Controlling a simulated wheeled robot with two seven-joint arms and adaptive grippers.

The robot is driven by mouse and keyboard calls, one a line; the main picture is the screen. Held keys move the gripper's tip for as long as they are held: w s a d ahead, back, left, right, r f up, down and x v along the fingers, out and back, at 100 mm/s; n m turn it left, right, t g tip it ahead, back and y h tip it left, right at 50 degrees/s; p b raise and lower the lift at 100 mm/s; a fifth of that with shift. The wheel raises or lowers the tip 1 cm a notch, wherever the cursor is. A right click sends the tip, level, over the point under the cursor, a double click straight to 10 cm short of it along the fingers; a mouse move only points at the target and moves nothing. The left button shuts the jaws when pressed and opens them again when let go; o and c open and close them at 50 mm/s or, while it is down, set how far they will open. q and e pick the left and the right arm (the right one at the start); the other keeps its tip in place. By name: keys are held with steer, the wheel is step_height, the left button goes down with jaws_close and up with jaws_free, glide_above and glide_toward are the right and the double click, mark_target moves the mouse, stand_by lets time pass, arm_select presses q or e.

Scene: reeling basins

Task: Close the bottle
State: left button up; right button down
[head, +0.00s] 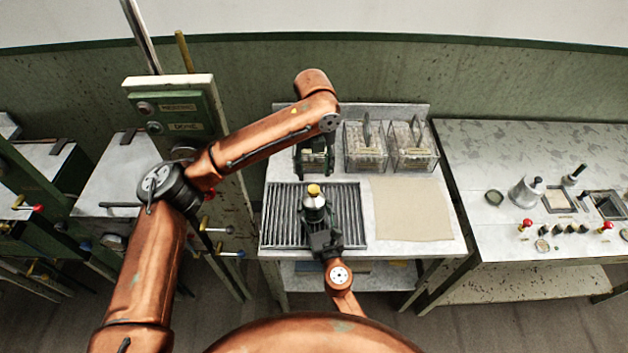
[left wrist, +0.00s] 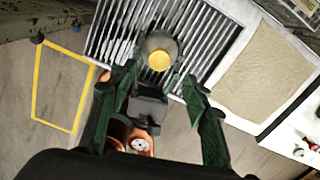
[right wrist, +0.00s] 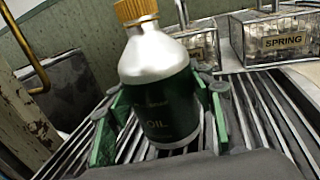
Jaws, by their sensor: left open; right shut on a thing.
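The oil bottle (head: 314,203) has a silver shoulder, a dark green body marked OIL (right wrist: 168,112) and a ridged gold cap (right wrist: 135,9). The cap sits on the neck; I cannot tell how tight it is. The bottle is upright over the slatted rack; its base contact is unclear. My right gripper (head: 322,232) is shut around the bottle's body from the front. My left gripper (head: 315,158) is open and empty, behind and above the bottle in the head view. In the left wrist view the bottle (left wrist: 158,42) with its yellow cap shows beyond the open fingers (left wrist: 150,84).
The slatted rack (head: 281,215) lies on the table, with a beige mat (head: 411,209) to its right. Clear bins (head: 365,148), one labelled SPRING (right wrist: 284,42), stand behind. A bench (head: 490,150) with small parts is right.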

arm_select(q)
steer(key=shift+r, duration=2.35)
arm_select(e)
steer(key=c, duration=0.9)
jaws_free()
steer(key=shift+o, duration=0.2)
steer(key=v, duration=1.2)
